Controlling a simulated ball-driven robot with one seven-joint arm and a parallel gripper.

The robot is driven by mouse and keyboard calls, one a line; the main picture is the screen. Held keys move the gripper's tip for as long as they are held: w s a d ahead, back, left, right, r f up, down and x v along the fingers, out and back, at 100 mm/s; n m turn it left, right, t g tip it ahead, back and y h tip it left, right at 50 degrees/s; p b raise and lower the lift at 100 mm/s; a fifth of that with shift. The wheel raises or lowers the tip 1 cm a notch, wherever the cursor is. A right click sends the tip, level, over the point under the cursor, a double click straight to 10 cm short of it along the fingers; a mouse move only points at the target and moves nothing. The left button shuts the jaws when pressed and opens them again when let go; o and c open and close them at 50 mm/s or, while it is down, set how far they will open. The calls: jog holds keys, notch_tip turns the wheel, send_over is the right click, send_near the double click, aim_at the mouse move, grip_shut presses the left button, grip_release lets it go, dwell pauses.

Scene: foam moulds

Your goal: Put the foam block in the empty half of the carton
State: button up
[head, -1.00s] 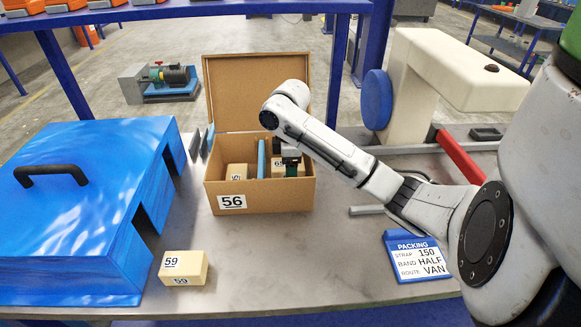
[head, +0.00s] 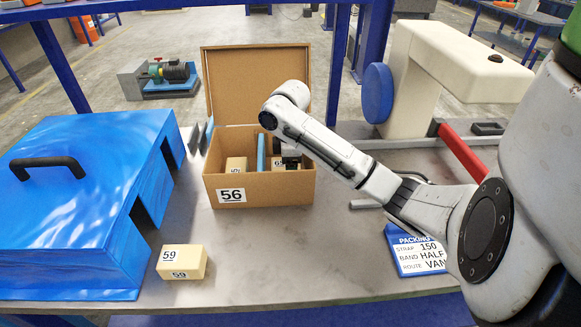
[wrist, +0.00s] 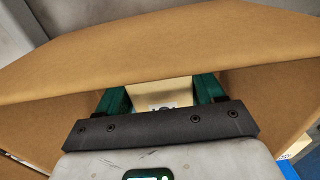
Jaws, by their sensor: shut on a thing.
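The open brown carton (head: 297,188), marked 56, stands on the table with its lid raised behind it. A blue divider (head: 261,153) splits it into a left and a right half. The left half holds a cream foam block (head: 236,163). My gripper (head: 288,157) reaches into the right half, shut on a cream foam block (head: 277,163) with a partly hidden label. In the wrist view the held block (wrist: 160,93) sits between my green fingers; a carton wall (wrist: 150,55) crosses above it. The block's underside is hidden, so I cannot tell whether it touches the floor.
Another cream block (head: 182,262), marked 59, lies on the table in front. A blue cover (head: 70,205) with a black handle stands at left. A packing sign (head: 418,252) lies at right, and a cream machine (head: 415,95) stands behind. The table front centre is clear.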

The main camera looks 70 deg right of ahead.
jog(key=o, duration=1.1)
jog(key=shift+r+p, duration=6.55)
jog(key=shift+p, duration=0.2)
jog(key=shift+f, duration=0.1)
